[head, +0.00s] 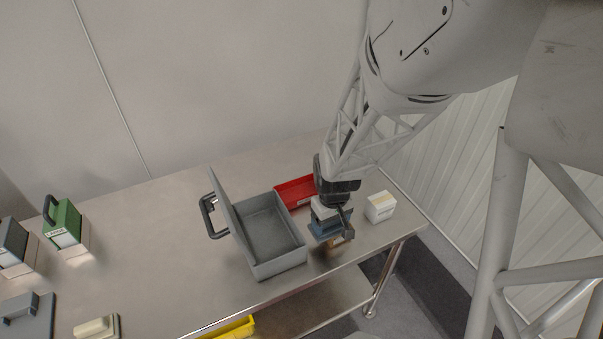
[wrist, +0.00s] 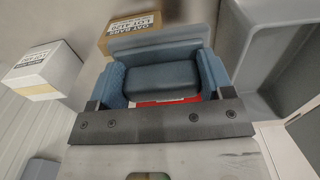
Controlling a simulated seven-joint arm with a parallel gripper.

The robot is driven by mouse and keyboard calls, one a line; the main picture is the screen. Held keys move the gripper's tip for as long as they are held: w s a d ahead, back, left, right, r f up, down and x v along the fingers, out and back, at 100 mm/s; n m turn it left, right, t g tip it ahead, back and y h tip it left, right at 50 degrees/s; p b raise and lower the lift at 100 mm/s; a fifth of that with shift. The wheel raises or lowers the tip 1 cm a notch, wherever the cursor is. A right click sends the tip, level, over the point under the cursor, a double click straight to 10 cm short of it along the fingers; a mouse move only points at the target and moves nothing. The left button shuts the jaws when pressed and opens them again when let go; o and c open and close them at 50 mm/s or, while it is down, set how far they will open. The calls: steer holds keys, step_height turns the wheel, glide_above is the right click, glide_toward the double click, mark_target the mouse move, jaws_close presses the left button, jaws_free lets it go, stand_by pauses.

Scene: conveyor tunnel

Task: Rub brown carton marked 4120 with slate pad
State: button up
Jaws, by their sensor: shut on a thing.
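My gripper (head: 333,212) is shut on the slate pad (head: 322,232) by its handle. In the wrist view the slate pad (wrist: 160,42) shows as a flat blue-grey plate beyond the handle block, which sits between my two fingers (wrist: 165,82). The brown carton (head: 333,247) is mostly hidden beneath the pad and gripper near the table's front right edge. In the wrist view the brown carton (wrist: 116,40) shows past the pad's far left, with a printed white label seen upside down. The pad overlaps the carton in view; I cannot tell whether they touch.
A white carton (head: 380,207) stands just right of the gripper. A red tray (head: 291,188) lies behind it. A grey bin (head: 277,263) with a raised lid is close on the left. A green-bodied item (head: 64,222) and other items stand far left; the table between is clear.

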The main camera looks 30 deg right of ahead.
steer(key=shift+d+r, duration=0.1)
steer(key=shift+d, duration=0.65)
steer(key=shift+d+f, duration=0.2)
steer(key=shift+d, duration=1.05)
steer(key=shift+d+r, duration=0.15)
steer(key=shift+d, duration=1.15)
step_height(320, 180, up, 8)
steer(key=shift+a, duration=0.1)
steer(key=w+a+f, duration=0.3)
steer(key=w+a, duration=0.4)
steer(key=w, duration=0.4)
steer(key=shift+a+f, duration=0.25)
steer(key=shift+a, duration=0.1)
